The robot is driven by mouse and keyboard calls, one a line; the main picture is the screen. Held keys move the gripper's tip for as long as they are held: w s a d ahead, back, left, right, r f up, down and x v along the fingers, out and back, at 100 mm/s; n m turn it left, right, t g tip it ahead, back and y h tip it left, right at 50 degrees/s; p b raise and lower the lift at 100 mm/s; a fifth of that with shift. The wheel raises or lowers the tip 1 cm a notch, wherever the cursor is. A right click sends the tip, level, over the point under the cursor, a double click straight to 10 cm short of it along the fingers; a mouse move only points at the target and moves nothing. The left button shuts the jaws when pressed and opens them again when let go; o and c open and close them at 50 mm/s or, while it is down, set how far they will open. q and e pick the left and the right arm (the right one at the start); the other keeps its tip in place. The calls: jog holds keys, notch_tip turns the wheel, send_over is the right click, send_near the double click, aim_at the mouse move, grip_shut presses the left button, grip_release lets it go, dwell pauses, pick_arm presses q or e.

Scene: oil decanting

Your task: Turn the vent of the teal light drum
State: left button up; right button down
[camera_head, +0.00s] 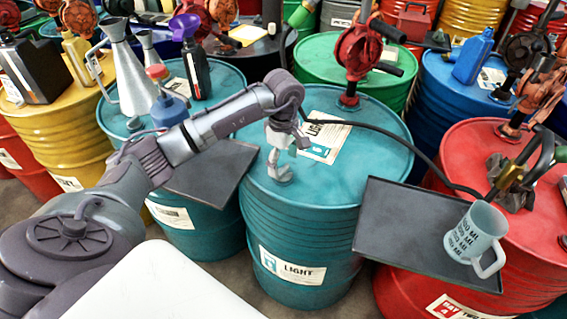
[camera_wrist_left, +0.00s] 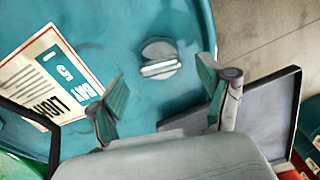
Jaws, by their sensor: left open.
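The teal light drum (camera_head: 300,235) stands in the middle of the head view, with a LIGHT label on its side and a paper label on its lid. Its vent, a round grey cap with a raised bar (camera_wrist_left: 160,58), sits on the lid near the rim in the left wrist view. My left gripper (camera_head: 286,148) is over the lid, close to the vent in the head view. In the left wrist view the left gripper (camera_wrist_left: 160,88) is open and empty, its fingers spread wide with the vent beyond and between them. My right gripper is out of view.
A dark tray (camera_head: 400,225) with a mug (camera_head: 475,238) is at right. Another dark tray (camera_head: 212,172) is at left. Other drums crowd around.

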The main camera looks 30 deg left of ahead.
pick_arm(q)
jog(key=shift+f, duration=1.15)
jog(key=c, duration=1.2)
jog(key=shift+o, duration=0.2)
